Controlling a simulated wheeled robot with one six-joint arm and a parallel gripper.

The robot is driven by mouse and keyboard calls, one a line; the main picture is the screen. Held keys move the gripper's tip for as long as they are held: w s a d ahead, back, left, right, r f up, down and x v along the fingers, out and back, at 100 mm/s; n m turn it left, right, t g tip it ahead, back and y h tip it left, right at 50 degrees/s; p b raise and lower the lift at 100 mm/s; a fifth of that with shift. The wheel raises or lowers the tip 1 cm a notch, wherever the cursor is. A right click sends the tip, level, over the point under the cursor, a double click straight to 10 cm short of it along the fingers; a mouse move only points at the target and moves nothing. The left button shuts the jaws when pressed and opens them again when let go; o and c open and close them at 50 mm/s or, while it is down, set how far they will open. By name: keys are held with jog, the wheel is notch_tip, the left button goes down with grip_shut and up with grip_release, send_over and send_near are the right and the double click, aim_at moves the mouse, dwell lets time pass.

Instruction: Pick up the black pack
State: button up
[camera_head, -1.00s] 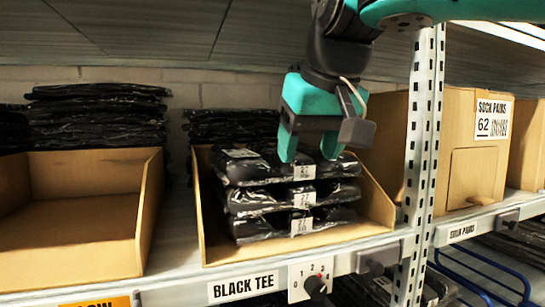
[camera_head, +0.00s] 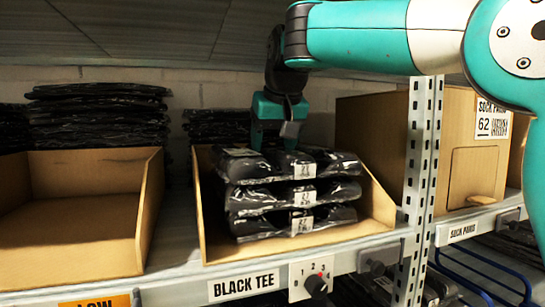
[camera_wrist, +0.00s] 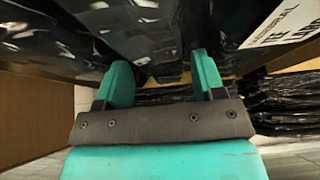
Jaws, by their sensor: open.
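Several black packs in clear film (camera_head: 290,165) lie stacked in the cardboard bin (camera_head: 222,240) above the BLACK TEE label. White labels show on their front edges. My gripper (camera_head: 275,150) is at the back of the stack, by the top pack, with its fingertips partly hidden behind it. In the wrist view my gripper (camera_wrist: 158,80) has its two teal fingers apart, with black film-wrapped packs (camera_wrist: 130,30) close beyond them. Whether the fingers touch a pack cannot be told.
A steel upright (camera_head: 422,170) stands right of the bin, with a sock carton (camera_head: 470,150) beyond it. An open cardboard bin (camera_head: 80,215) stands to the left. More black packs (camera_head: 95,115) are piled behind. The shelf above hangs close over the arm.

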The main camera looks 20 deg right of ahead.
jog(key=shift+w+f, duration=0.1)
jog(key=shift+f, duration=0.35)
jog(key=c, duration=0.8)
jog(key=shift+r, duration=0.2)
